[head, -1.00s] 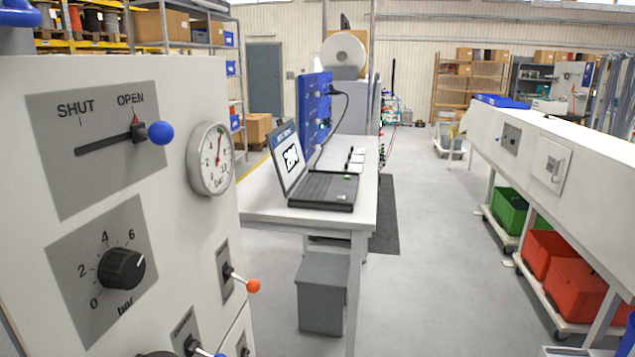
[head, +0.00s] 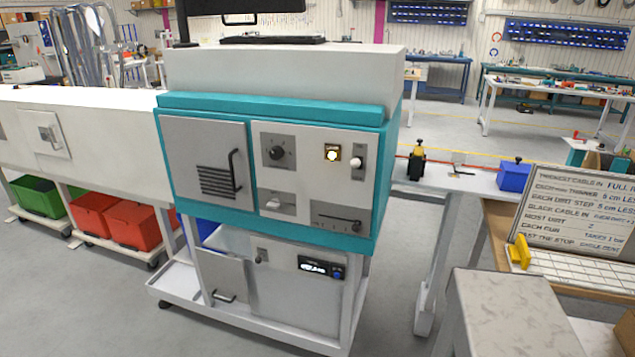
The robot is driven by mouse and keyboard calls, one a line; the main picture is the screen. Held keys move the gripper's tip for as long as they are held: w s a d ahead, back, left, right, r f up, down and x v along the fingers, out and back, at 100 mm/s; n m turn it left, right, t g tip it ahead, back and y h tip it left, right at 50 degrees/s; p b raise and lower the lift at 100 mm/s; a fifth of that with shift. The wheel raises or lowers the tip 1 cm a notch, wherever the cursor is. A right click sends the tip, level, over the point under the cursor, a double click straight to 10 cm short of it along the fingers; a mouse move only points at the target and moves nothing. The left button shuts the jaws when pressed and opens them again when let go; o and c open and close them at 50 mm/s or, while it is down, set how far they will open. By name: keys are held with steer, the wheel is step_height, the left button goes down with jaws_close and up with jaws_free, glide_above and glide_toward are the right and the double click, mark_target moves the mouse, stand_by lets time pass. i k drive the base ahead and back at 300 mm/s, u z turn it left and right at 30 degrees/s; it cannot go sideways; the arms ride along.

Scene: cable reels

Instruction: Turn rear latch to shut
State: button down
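My gripper is not in view. No part in view is legibly marked as the rear latch, so I cannot tell which one it is. A teal-and-white cabinet (head: 270,100) stands in the middle. Its grey door (head: 195,150) is closed and has a dark upright handle (head: 235,170). Its front panel holds a dark round knob (head: 277,153), a lit yellow button (head: 332,154), a white-tipped switch (head: 353,161), a small white lever (head: 277,203) and a dark-knobbed slider (head: 355,226). A small square plate with a latch-like fitting (head: 50,135) is on the long white housing (head: 90,110) at left.
Below the cabinet is a wheeled white frame (head: 180,290) with a small display (head: 320,266). Green (head: 38,196) and red bins (head: 125,225) stand at left. A grey-topped block (head: 510,305) and a written board (head: 575,215) are at right. Floor shows at the lower left.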

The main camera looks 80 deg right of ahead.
mark_target(275, 204)
steer(key=u, duration=0.15)
steer(key=k, duration=0.15)
steer(key=z, duration=2.75)
steer(key=k, duration=0.55)
steer(key=u, duration=0.1)
steer(key=i, duration=0.35)
steer(key=z, duration=0.05)
